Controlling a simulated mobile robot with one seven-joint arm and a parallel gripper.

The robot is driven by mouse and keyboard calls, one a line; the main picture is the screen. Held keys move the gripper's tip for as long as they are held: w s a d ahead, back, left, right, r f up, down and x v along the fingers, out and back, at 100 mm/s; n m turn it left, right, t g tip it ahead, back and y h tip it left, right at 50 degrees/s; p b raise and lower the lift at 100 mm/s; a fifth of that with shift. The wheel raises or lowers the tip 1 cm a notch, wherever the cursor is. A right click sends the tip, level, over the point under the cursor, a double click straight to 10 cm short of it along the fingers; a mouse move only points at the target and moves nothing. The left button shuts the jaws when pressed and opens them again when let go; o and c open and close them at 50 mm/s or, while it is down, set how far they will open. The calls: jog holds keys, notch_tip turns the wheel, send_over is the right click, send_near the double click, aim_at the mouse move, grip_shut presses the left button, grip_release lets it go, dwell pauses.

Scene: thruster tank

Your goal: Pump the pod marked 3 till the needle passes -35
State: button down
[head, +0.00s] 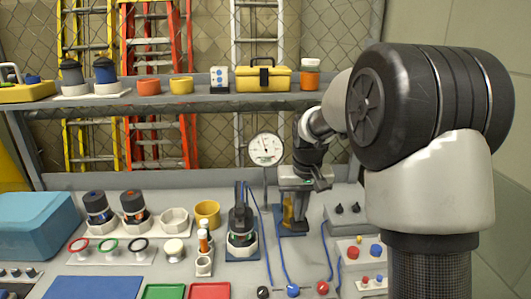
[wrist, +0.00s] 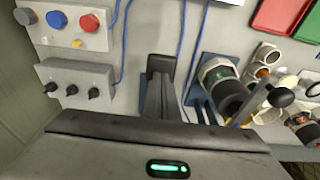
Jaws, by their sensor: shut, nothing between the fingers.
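The round white gauge (head: 266,149) stands on a post behind the bench; its thin needle points nearly straight up, but its numbers are too small to read. A dark-topped pod (head: 242,240) sits on a blue base with dark uprights above it and a blue hose beside it. It also shows in the wrist view (wrist: 217,72). Two more dark-capped pods, one with a blue top (head: 97,207) and one with an orange top (head: 133,205), sit in white holders on the left. No number 3 is legible. My gripper (head: 318,183) is shut and empty, right of the gauge; its fingers show in the wrist view (wrist: 160,80).
An amber cylinder on a blue plate (head: 292,228) stands just below my gripper. Control boxes with black knobs (head: 347,214) and red and blue buttons (head: 362,252) are at right. Blue hoses cross the bench. Green (head: 163,292) and red (head: 209,291) trays lie in front. A shelf (head: 215,98) runs behind.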

notch_tip(320, 180, up, 11)
jog(key=p, duration=0.7)
jog(key=shift+f, duration=0.1)
notch_tip(320, 180, down, 13)
jog(key=b, duration=0.8)
jog(key=shift+f, duration=0.2)
notch_tip(320, 180, up, 13)
jog(key=p, duration=0.9)
jog(key=shift+r, duration=0.15)
